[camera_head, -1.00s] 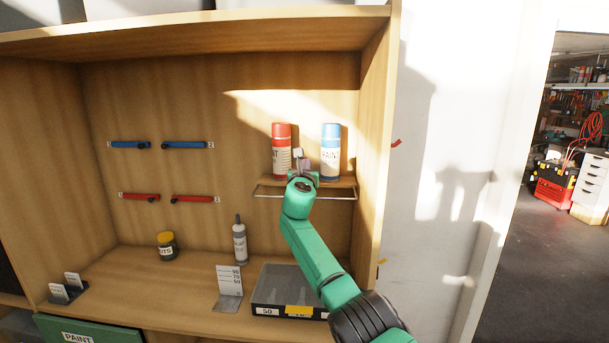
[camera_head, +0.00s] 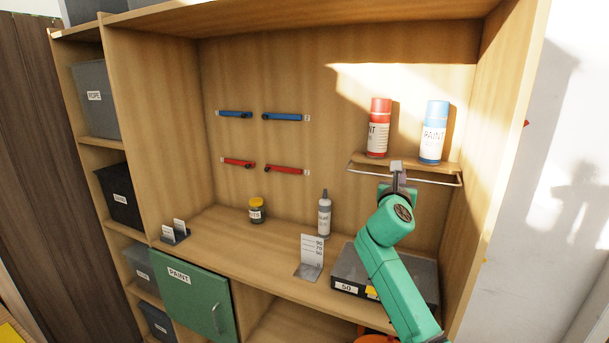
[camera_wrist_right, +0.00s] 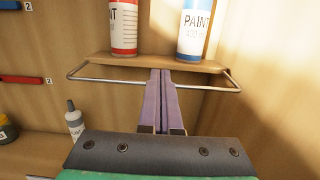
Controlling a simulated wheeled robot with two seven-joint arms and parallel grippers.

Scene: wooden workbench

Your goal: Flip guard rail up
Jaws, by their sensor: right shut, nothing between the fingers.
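The guard rail (camera_head: 452,184) is a thin metal wire loop on the small wooden shelf (camera_head: 440,167). It sits low, around the shelf's front, at about board level or slightly below; it also shows in the right wrist view (camera_wrist_right: 105,81). A red spray can (camera_head: 378,128) and a blue paint can (camera_head: 433,132) stand on the shelf. My right gripper (camera_head: 397,166) is shut and empty at the middle of the shelf front. In the wrist view its purple fingers (camera_wrist_right: 160,76) overlap the rail's front bar; contact cannot be told. My left gripper is out of view.
Below are a grey case (camera_head: 348,270), a bottle (camera_head: 324,216), a jar (camera_head: 256,211) and a marked stand (camera_head: 311,254). Blue (camera_head: 283,117) and red (camera_head: 285,170) handles are on the back panel. The cabinet's right side wall (camera_head: 490,130) is close to the shelf.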

